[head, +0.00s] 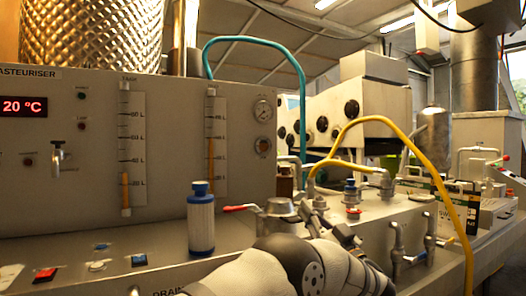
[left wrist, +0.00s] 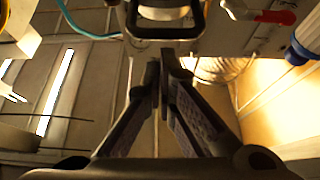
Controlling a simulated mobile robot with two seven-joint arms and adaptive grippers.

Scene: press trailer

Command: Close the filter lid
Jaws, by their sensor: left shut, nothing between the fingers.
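A grey metal housing with a domed top (head: 280,208), which may be the filter housing, sits on the bench beside a red-handled valve; I cannot tell for sure whether its lid is open. My left arm crosses in front of it and hides its lower part. My left gripper (left wrist: 160,75) is shut and empty in the left wrist view, its fingertips together. Just beyond the tips is a dark squared loop (left wrist: 165,32) on a grey metal part, perhaps the lid's handle; contact is unclear. My right gripper is not in view.
A white filter cartridge with blue caps (head: 201,222) stands upright left of my arm. The red valve lever (head: 240,208) juts out near the housing. A yellow hose (head: 440,185) arches over the bench at right. Pipes and valves (head: 398,245) crowd the right front.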

